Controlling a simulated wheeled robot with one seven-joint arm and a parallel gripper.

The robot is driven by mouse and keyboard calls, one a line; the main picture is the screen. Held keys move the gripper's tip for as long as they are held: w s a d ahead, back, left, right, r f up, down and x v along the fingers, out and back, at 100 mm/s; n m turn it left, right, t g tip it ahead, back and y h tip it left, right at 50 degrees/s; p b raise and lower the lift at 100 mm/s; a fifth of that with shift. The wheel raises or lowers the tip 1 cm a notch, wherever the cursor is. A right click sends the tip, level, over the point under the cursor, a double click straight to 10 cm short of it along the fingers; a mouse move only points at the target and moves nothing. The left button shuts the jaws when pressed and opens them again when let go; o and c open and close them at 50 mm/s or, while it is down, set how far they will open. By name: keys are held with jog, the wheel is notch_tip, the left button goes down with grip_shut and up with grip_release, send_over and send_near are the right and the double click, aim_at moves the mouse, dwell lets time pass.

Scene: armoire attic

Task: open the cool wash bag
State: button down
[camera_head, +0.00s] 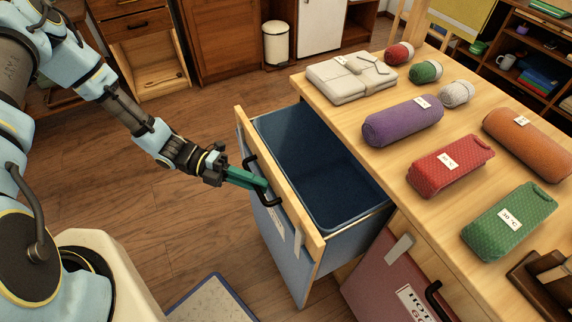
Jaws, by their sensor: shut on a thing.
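The blue pull-out bag (330,170), likely the cool wash bag, stands well out from the counter, its top open and its dark blue inside showing empty. Its front has a wooden top edge (280,178), a black handle (270,200) and a white label too angled to read. My gripper (258,183) reaches in from the left, its long green fingers shut on the black handle. The fingers hide the middle of the handle.
A red bag front (385,275) marked "HOT" sits closed beside the blue one. The wooden counter (345,120) holds a folded pale cloth (350,77), rolled purple (403,120) and orange textiles, and red and green bundles. Floor left of the bag is clear; a mat (213,302) lies below.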

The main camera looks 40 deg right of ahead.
jog(key=w+a, duration=0.2)
jog(key=a, duration=0.4)
jog(key=shift+a, duration=0.1)
jog(key=c, duration=0.8)
grip_release()
jog(key=shift+c, duration=0.2)
jog(key=b+v, duration=0.2)
jog(key=v, duration=0.8)
jog(key=shift+w+a+b, duration=0.15)
jog(key=shift+w+b, duration=0.15)
jog(key=shift+w, duration=0.05)
